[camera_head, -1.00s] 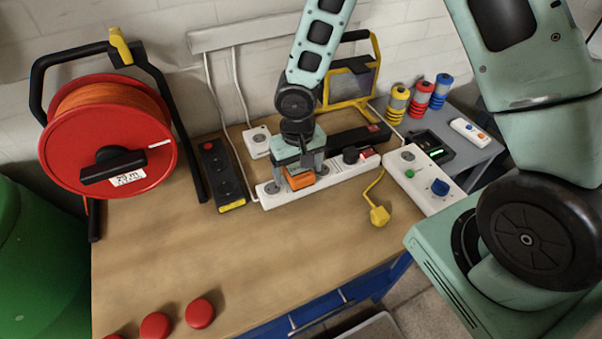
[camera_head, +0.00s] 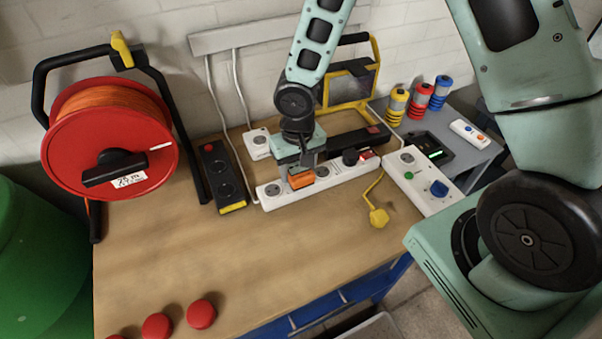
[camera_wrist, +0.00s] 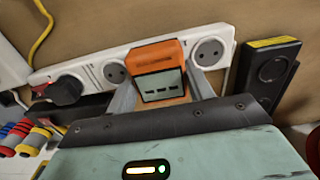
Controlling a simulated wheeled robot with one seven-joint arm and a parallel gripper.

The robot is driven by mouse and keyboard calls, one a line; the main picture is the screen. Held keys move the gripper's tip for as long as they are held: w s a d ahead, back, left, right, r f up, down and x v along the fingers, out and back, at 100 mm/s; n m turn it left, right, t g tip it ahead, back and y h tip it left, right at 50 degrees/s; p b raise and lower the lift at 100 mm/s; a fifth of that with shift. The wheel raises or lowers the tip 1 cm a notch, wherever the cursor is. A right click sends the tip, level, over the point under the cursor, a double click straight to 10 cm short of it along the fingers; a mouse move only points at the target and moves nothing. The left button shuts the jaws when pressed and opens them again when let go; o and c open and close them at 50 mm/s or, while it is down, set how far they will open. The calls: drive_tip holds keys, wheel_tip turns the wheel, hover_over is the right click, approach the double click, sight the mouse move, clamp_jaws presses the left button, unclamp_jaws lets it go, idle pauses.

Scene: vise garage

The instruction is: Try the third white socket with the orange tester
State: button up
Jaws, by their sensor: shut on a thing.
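The orange tester (camera_head: 302,179) is between the fingers of my gripper (camera_head: 297,167), which is shut on it. It is upright over the long white socket strip (camera_head: 285,199) on the bench. In the wrist view the tester (camera_wrist: 158,72) shows a small grey display with dark marks. One free round socket (camera_wrist: 209,52) shows on one side of it and another (camera_wrist: 115,73) on the other. A black plug (camera_wrist: 68,88) sits in the socket beyond that, beside the red switch (camera_head: 366,155). The tester hides the strip under it; I cannot tell whether it is fully seated.
A black socket strip (camera_head: 222,180) lies left of the white strip. A yellow plug (camera_head: 378,217) and a white box with a blue knob (camera_head: 438,188) are to the right. A red cable reel (camera_head: 110,140) stands left. The bench front is mostly clear, with red caps (camera_head: 201,314).

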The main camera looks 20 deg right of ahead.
sight(298, 167)
drive_tip(key=shift+r+p, duration=1.95)
drive_tip(key=shift+r, duration=0.6)
